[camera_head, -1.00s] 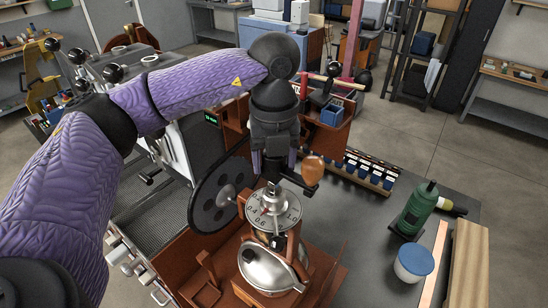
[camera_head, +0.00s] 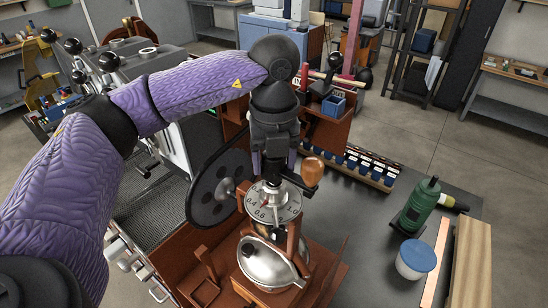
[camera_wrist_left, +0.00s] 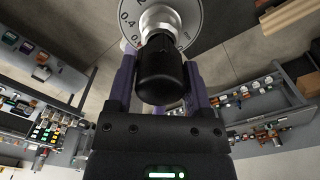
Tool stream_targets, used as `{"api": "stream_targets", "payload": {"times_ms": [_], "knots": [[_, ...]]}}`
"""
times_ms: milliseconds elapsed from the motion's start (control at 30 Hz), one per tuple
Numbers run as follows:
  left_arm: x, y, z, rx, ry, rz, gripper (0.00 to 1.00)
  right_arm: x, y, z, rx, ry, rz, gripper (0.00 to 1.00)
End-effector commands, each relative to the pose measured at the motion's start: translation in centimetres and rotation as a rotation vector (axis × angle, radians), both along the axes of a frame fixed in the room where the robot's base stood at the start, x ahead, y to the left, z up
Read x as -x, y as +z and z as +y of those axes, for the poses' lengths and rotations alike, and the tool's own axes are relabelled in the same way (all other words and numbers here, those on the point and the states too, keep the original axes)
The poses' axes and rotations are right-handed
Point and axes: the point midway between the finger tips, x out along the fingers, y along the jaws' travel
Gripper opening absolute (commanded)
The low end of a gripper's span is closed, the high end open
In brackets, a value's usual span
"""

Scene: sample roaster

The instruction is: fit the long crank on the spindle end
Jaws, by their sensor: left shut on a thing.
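My left gripper (camera_head: 272,180) points down over the white round dial (camera_head: 274,207) of the wooden-framed device. In the left wrist view, the black hub (camera_wrist_left: 161,75) sits between the fingers, in front of the dial (camera_wrist_left: 188,12) and a silver collar (camera_wrist_left: 160,18). The hub hides the spindle end, so I cannot tell whether they touch. My right gripper is not in view.
A black spoked wheel (camera_head: 207,190) stands close left of the dial. A shiny metal bowl (camera_head: 268,263) is below it.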

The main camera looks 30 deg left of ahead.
Motion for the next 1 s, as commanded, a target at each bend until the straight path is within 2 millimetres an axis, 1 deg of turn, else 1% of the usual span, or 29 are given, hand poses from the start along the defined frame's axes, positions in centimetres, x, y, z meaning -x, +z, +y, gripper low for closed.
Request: {"api": "stream_targets", "payload": {"times_ms": [400, 433, 467, 500, 567, 600, 767, 833, 867, 933, 1000], "knots": [[0.0, -1.1, 0.0, 0.001, 0.0, -0.001, 0.0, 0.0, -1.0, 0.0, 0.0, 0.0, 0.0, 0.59], [0.0, -1.0, 0.0, 0.0, 0.0, -0.001, 0.69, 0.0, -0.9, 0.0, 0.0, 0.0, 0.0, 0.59], [0.0, -1.0, 0.0, 0.0, 0.0, -0.001, 0.76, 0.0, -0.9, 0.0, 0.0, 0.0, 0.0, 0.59], [0.0, -1.0, 0.0, 0.0, 0.0, -0.001, 0.84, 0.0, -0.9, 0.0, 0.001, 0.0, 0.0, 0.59], [0.0, -1.0, 0.0, 0.001, 0.0, -0.001, 0.97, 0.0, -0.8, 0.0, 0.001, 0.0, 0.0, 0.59], [0.0, -1.0, 0.0, 0.001, 0.0, -0.001, 1.0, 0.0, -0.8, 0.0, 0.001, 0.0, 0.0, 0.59], [0.0, -1.0, 0.0, 0.0, 0.0, 0.0, 1.0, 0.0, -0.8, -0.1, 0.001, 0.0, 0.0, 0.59], [0.0, -0.7, 0.0, 0.001, 0.0, -0.001, 1.0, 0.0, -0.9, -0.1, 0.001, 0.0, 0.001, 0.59], [-0.1, -0.4, 0.0, 0.002, 0.0, -0.003, 1.0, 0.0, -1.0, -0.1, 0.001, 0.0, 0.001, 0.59], [-0.1, 0.9, 0.0, 0.002, 0.001, -0.005, 1.0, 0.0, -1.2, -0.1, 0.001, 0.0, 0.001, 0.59], [-0.1, 2.8, -0.1, 0.003, 0.0, -0.007, 1.0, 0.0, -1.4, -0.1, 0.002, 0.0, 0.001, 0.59]]}}
